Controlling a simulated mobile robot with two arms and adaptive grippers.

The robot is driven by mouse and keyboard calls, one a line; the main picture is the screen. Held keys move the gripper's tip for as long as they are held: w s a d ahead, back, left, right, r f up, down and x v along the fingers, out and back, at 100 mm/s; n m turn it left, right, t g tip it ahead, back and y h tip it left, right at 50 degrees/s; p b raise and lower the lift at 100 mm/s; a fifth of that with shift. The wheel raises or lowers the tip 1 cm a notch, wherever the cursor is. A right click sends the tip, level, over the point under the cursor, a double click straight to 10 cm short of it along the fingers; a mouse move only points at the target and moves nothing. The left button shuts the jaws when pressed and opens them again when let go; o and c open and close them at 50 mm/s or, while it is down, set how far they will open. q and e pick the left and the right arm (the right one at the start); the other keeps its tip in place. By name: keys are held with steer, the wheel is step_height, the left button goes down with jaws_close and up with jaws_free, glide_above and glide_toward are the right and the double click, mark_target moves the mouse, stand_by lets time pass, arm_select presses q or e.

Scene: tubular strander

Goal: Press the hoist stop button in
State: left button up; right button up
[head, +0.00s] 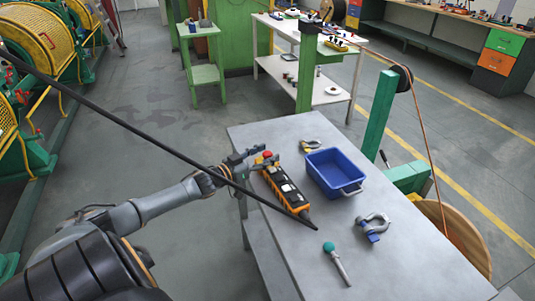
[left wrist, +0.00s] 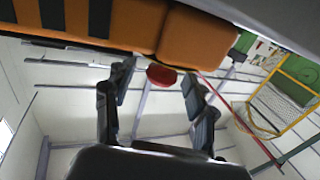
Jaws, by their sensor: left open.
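The hoist pendant (head: 283,187), an orange and black box with buttons, lies on the grey table (head: 255,135). Its red stop button (head: 267,154) sits at its far end. My left gripper (head: 252,159) is at that end, just left of and close to the button. In the left wrist view the orange pendant (left wrist: 195,38) fills the top, and the red button (left wrist: 161,76) shows between the tips of my open left gripper (left wrist: 157,84). I cannot tell whether a finger touches the button or how deep it sits. My right gripper is not in view.
A blue bin (head: 335,170) stands right of the pendant. Shackles (head: 372,227) (head: 311,145) and a teal-headed tool (head: 337,262) lie on the table. A green post (head: 378,115) stands beyond its right edge. A long dark bar (head: 130,128) crosses in front.

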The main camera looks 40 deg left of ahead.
arm_select(q)
steer(key=shift+w+d, duration=0.1)
steer(key=shift+w, duration=0.35)
jaws_close()
steer(key=shift+f, duration=0.5)
steer(key=shift+s, duration=0.1)
jaws_free()
steer(key=s+a, duration=0.2)
steer(key=s, duration=0.9)
steer(key=shift+s, duration=0.35)
